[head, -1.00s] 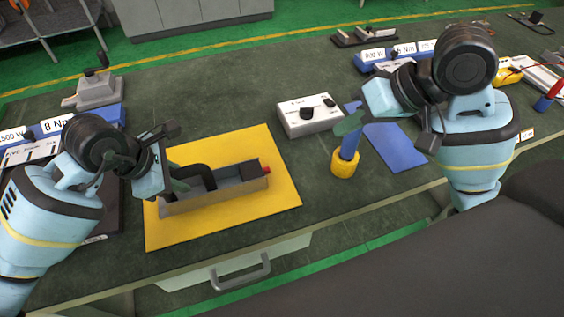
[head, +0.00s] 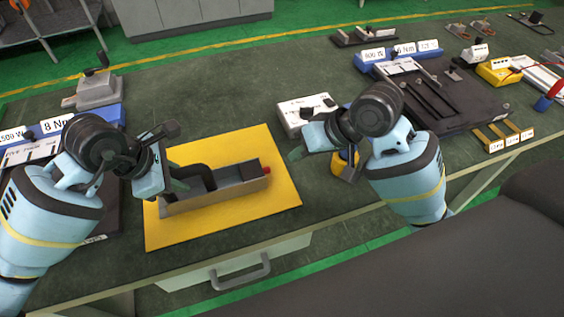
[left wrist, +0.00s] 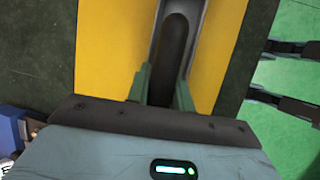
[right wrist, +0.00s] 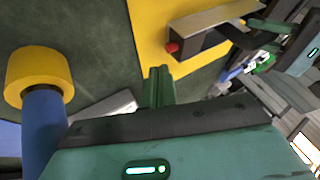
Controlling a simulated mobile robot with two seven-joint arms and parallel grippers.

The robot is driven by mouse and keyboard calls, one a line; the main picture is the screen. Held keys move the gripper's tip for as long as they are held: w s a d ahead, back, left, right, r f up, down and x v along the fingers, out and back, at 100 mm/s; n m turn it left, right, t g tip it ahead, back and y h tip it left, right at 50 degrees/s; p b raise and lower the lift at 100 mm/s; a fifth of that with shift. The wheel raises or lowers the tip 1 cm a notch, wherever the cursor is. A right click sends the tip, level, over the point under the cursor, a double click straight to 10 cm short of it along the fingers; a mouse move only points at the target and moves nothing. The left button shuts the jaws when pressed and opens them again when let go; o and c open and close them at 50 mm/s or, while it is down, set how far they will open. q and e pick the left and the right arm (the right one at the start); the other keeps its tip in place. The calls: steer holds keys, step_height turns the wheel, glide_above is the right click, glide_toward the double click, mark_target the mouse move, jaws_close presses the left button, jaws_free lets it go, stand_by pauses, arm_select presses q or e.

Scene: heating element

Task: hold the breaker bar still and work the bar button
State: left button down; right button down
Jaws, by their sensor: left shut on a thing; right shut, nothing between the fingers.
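The breaker bar is a black bar (head: 199,171) in a grey open channel (head: 225,195) on a yellow mat (head: 285,190). A red button (head: 267,170) sticks out at the right end of the channel; it also shows in the right wrist view (right wrist: 171,48). My left gripper (head: 178,183) is shut on the black bar; in the left wrist view its fingers (left wrist: 167,85) press both sides of the bar (left wrist: 173,45). My right gripper (head: 296,153) is shut and empty, above the table to the right of the button and apart from it. Its fingers (right wrist: 158,85) lie together in the right wrist view.
A blue-handled thing with a yellow base (right wrist: 38,75) stands beside my right gripper, mostly hidden in the head view. A white box with black knobs (head: 300,115) stands behind my right gripper. A black tray (head: 440,105) lies at the right. The table's front edge is close.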

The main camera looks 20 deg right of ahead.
mark_target(267, 170)
steer(key=x, duration=0.6)
steer(key=shift+w+a+f, duration=0.15)
steer(key=shift+a+f, duration=0.05)
steer(key=shift+f, duration=0.1)
steer(key=shift+a, duration=1.2)
arm_select(q)
steer(key=shift+d, duration=0.1)
arm_select(e)
steer(key=shift+a, duration=0.1)
steer(key=shift+r, duration=0.15)
arm_select(q)
steer(key=shift+f, duration=0.15)
arm_select(e)
steer(key=v, duration=2)
steer(key=shift+d, duration=0.4)
